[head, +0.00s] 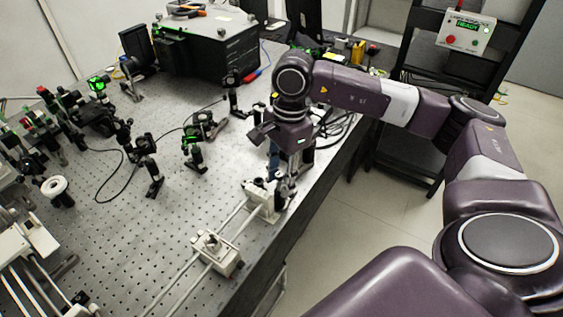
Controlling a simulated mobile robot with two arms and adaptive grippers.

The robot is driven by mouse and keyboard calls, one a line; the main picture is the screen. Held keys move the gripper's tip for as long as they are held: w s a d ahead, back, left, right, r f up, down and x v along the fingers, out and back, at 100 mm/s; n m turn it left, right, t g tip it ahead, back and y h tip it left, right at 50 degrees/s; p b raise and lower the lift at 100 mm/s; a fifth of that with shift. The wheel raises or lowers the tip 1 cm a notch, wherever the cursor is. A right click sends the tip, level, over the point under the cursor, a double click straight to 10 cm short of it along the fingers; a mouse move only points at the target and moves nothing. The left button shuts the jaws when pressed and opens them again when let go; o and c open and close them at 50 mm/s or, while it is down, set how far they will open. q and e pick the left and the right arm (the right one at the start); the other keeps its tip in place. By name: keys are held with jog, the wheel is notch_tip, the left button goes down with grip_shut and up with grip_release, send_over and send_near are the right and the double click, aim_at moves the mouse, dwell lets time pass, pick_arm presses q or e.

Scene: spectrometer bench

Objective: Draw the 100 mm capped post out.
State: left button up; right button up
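My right gripper (284,190) points down over the near right edge of the optical table (225,190), beside the white rail carriage. Its fingers are small and partly hidden by the wrist, so I cannot tell whether they are open or shut, or whether anything is between them. A small dark blue part shows right beside the fingers. I cannot make out the 100 mm capped post for certain; the wrist and fingers cover that spot. My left gripper is not in view.
Two rails with a white carriage (216,252) run along the near table edge. Post-mounted optics (150,165) and cables stand to the left. A black box (208,45) sits at the back. A dark rack holds a sign box (466,32) at right. Bare perforated tabletop lies mid-left.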

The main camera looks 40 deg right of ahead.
jog(key=shift+a+f, duration=0.1)
jog(key=shift+f, duration=0.55)
grip_shut()
